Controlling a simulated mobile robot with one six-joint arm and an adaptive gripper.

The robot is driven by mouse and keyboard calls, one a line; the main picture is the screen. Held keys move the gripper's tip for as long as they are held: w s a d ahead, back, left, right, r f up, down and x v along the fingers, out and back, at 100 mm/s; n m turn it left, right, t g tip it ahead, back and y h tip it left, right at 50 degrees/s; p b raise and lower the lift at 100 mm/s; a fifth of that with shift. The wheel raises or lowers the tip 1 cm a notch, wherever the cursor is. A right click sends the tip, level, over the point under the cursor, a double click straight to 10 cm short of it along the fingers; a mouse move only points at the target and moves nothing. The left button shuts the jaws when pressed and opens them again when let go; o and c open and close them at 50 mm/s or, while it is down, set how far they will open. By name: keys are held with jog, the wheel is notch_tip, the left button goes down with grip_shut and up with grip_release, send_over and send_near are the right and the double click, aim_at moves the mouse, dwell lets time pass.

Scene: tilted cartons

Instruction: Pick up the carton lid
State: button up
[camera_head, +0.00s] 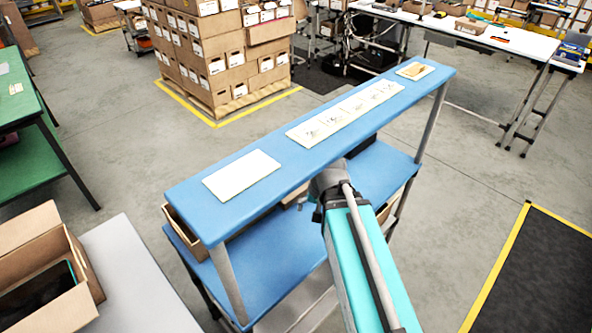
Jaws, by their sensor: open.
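I cannot single out a carton lid. Parts of cartons show on the lower level of the blue shelf unit, under its top board (275,140): the wall of one carton (187,238) at the left end and a bit of another carton (384,212) right of my arm. The top board hides most of them. My teal arm reaches from the bottom right up to the shelf unit, and its grey wrist end goes in under the top board. My gripper is hidden there, so its jaws and anything near them do not show.
A white sheet (241,174) and a strip of labels (345,113) lie on the top board. An open carton (82,300) stands on a grey table (150,285) at the lower left. Stacked cartons (215,60) stand behind.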

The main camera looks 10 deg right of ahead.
jog(key=w+m+t+y+b, duration=0.1)
jog(key=m, duration=0.1)
jog(key=w+f+m+y+b, duration=0.1)
jog(key=w+m, duration=0.1)
jog(key=w+m+t+b, duration=0.1)
jog(key=w+m, duration=0.1)
jog(key=m, duration=0.1)
jog(key=shift+w+a+f+t+y, duration=0.1)
jog(key=shift+w+f+t+y, duration=0.1)
jog(key=shift+f+t+y, duration=0.15)
jog(key=w+m+t+y+b, duration=0.1)
jog(key=w+m, duration=0.1)
jog(key=w+d+m+t+b, duration=0.1)
jog(key=w+m, duration=0.1)
jog(key=m, duration=0.1)
jog(key=shift+m+y, duration=0.3)
jog(key=shift+y, duration=0.05)
jog(key=w+d+r+m+t+y+b, duration=0.1)
jog(key=w+d+m+t+b, duration=0.3)
jog(key=m, duration=0.9)
jog(key=shift+w+d+r+m+t+y+b, duration=0.35)
jog(key=shift+w+d+r+t, duration=0.6)
jog(key=shift+w+d, duration=0.5)
jog(key=shift+w+a+f, duration=0.1)
jog(key=shift+w+a, duration=0.05)
jog(key=shift+a, duration=0.05)
jog(key=shift+b+x, duration=1.65)
jog(key=shift+x, duration=2.65)
jog(key=shift+b+x, duration=1)
jog(key=shift+x, duration=1.55)
